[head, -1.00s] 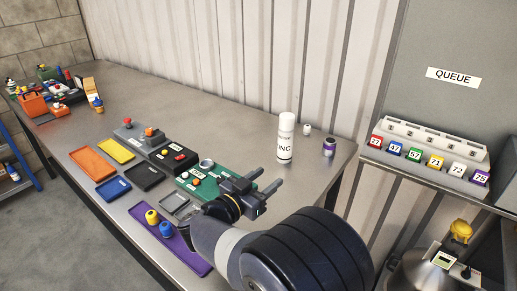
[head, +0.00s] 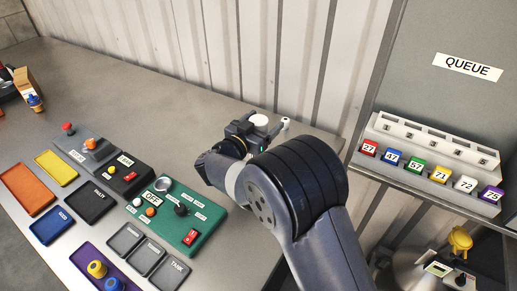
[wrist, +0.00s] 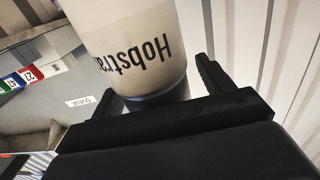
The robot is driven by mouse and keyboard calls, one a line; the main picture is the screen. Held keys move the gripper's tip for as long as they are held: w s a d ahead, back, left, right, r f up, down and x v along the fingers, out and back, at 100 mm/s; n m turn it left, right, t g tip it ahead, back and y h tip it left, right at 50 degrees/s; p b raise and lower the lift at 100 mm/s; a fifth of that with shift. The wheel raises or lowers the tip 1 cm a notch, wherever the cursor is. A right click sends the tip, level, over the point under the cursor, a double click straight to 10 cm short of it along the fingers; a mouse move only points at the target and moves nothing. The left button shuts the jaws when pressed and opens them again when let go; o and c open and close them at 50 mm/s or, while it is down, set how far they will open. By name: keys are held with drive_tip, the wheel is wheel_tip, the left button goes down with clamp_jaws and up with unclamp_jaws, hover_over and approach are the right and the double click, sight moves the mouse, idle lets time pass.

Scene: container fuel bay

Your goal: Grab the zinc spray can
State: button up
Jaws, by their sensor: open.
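The zinc spray can is a white cylinder near the back wall of the bench. Only its pale top (head: 259,119) shows in the head view, with my gripper and arm covering the rest. In the wrist view the can (wrist: 128,42) fills the upper middle, with dark lettering reading "Hobstra" in part. My gripper (head: 260,126) is at the can. In the wrist view its black fingers (wrist: 150,82) are apart, one on either side of the can. I cannot tell whether either finger touches it.
A green control panel (head: 197,213) lies left of my arm, with black boxes and coloured trays beyond. A small white-topped item (head: 285,123) stands just right of the gripper. The queue rack (head: 428,165) with numbered tags is at the right. Corrugated wall stands close behind.

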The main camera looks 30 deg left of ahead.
drive_tip(key=shift+s, duration=0.15)
drive_tip(key=shift+c, duration=0.5)
drive_tip(key=shift+r, duration=0.1)
clamp_jaws()
